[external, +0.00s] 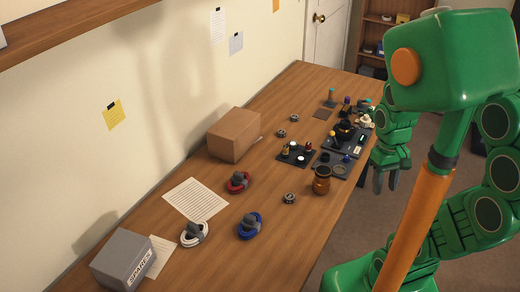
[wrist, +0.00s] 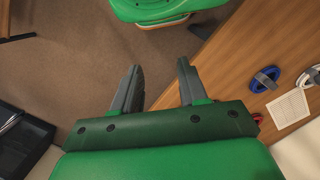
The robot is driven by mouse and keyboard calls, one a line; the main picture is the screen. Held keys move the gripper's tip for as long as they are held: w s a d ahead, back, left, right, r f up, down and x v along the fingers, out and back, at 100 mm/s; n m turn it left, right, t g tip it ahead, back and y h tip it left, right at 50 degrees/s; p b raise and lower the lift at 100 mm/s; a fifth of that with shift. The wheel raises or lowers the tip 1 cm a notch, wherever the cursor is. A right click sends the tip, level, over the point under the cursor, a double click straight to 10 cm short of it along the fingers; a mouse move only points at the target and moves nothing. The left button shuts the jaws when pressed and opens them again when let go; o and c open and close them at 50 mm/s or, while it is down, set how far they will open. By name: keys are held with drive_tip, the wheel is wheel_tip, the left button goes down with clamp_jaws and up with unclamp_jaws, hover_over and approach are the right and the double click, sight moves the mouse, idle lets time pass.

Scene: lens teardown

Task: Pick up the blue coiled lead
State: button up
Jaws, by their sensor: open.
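The blue coiled lead (external: 249,228) lies on the wooden table, with a grey piece across its coil. It also shows at the right of the wrist view (wrist: 265,79). My gripper (external: 386,182) hangs beyond the table's right edge, well away from the blue lead and empty. In the wrist view my gripper (wrist: 160,85) has its two grey fingers apart, with floor and the table edge behind them.
A white coiled lead (external: 194,234) and a red one (external: 238,182) lie near the blue lead. A brown jar (external: 321,180), a cardboard box (external: 234,135), a grey SPARES box (external: 124,262) and dark trays (external: 296,155) stand on the table. Bare wood surrounds the blue lead.

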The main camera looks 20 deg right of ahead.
idle(0.3)
drive_tip(key=o, duration=1.1)
drive_tip(key=m+y, duration=0.2)
drive_tip(key=m, duration=0.6)
hover_over(250, 216)
drive_tip(key=d, duration=0.2)
drive_tip(key=w+d+x, duration=0.1)
drive_tip(key=x, duration=0.8)
drive_tip(key=w+d+f+x, duration=0.1)
drive_tip(key=w+d+x, duration=0.1)
drive_tip(key=x, duration=0.6)
drive_tip(key=shift+s+a+f+g, duration=0.1)
drive_tip(key=shift+a+f+g, duration=0.3)
drive_tip(key=shift+a+f, duration=0.2)
drive_tip(key=shift+x, duration=1.1)
drive_tip(key=shift+w+x, duration=0.15)
drive_tip(key=shift+x, duration=0.7)
drive_tip(key=shift+w+x, duration=0.2)
drive_tip(key=shift+x, duration=0.65)
drive_tip(key=shift+w+x, duration=0.15)
drive_tip(key=shift+x, duration=0.75)
